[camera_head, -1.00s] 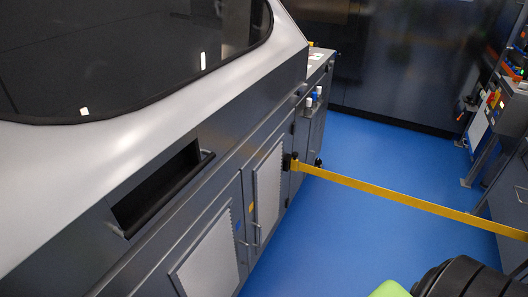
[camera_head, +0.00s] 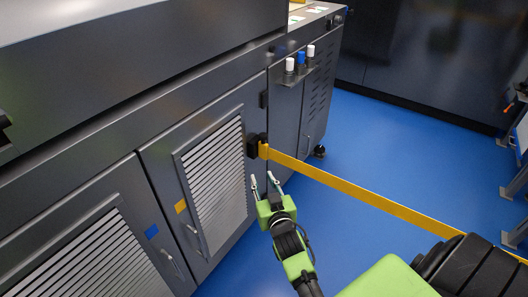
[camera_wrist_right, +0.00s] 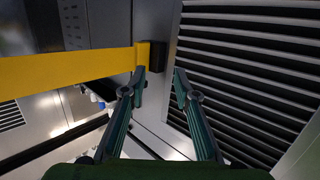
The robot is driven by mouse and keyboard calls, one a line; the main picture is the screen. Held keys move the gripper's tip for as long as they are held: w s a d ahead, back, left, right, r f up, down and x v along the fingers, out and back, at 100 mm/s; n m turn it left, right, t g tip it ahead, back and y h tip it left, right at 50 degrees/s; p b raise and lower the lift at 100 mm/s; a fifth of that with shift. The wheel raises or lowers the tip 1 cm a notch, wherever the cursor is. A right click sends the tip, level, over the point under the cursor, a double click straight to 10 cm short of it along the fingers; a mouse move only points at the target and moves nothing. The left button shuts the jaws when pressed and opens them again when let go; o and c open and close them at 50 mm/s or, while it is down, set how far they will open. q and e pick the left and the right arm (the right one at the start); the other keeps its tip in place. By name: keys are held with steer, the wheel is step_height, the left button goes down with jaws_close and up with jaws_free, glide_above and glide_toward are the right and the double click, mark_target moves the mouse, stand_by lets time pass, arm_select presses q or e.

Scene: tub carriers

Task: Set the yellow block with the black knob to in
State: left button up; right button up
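A yellow block (camera_head: 264,151) at the end of a yellow belt (camera_head: 370,200) meets a black holder (camera_head: 252,146) on the grey cabinet's corner. I cannot make out a separate knob on it. In the right wrist view the yellow block (camera_wrist_right: 143,56) and the black holder (camera_wrist_right: 156,60) sit just beyond the fingertips, the block in front of the left finger. My right gripper (camera_head: 263,184) is open and empty, below and near the block in the head view. The open fingers also show in the right wrist view (camera_wrist_right: 160,80). My left gripper is not in view.
The grey cabinet (camera_head: 155,150) has louvred doors (camera_head: 215,180) with handles. White and blue capped bottles (camera_head: 301,58) hang at its far end. The belt stretches across the blue floor (camera_head: 370,140) to the lower right.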

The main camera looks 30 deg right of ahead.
steer(key=m+t+h+b, duration=0.1)
steer(key=h, duration=0.1)
glide_toward(264, 140)
steer(key=s, duration=0.2)
steer(key=x, duration=0.3)
steer(key=b+x, duration=0.1)
steer(key=x, duration=0.3)
steer(key=b+x, duration=0.1)
steer(key=x, duration=0.3)
steer(key=shift+w+a, duration=0.25)
steer(key=shift+a, duration=0.05)
steer(key=shift+w+d+b, duration=0.2)
steer(key=shift+w+b, duration=0.15)
steer(key=shift+w, duration=0.15)
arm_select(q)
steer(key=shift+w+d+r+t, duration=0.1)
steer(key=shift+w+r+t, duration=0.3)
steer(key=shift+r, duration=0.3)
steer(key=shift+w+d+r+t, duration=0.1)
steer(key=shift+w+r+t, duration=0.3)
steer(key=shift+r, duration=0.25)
arm_select(e)
steer(key=shift+w+d, duration=0.25)
steer(key=shift+w, duration=0.3)
jaws_close()
